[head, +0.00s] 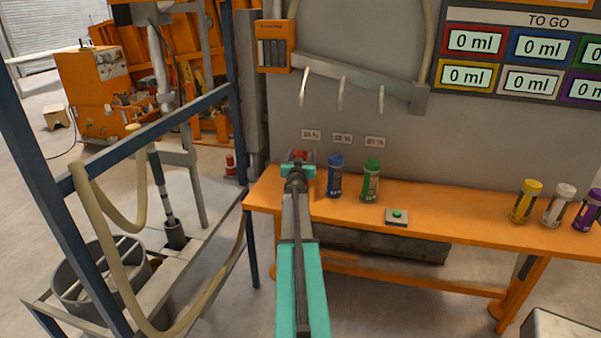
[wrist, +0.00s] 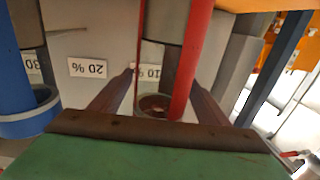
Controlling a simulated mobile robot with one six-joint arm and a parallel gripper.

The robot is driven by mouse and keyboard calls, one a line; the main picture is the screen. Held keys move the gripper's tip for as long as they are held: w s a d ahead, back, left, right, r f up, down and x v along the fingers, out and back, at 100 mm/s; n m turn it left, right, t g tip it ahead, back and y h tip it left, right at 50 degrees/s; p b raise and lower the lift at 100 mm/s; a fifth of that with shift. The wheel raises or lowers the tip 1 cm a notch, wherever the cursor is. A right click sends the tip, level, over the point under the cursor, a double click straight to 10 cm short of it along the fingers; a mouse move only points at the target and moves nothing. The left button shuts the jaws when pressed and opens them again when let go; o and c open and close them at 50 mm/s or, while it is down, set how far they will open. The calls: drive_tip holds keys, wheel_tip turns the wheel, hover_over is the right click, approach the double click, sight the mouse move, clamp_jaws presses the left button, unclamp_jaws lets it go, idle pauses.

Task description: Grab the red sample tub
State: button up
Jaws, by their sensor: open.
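The red sample tub (head: 299,155) stands at the left end of the orange table, mostly hidden behind my gripper (head: 298,166) in the head view. In the wrist view, which looks turned over, a red upright part of the tub (wrist: 194,55) shows between the two dark fingers of my gripper (wrist: 160,92). The fingers are spread apart, one on each side of the tub. I cannot tell whether either finger touches it.
A blue tub (head: 335,176) stands close to the right, with a green tub (head: 371,181) beyond it. A small green-button box (head: 397,216) sits near the front edge. Yellow (head: 525,202), white (head: 559,206) and purple (head: 588,211) tubs stand at the right. A blue frame (head: 115,176) rises at left.

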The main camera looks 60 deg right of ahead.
clamp_jaws()
drive_tip(key=shift+r, duration=0.1)
idle(0.3)
drive_tip(key=shift+r+p, duration=0.45)
drive_tip(key=shift+r, duration=0.4)
drive_tip(key=s+a+r, duration=0.3)
drive_tip(key=s+a, duration=0.8)
drive_tip(key=shift+a, duration=0.35)
idle(0.3)
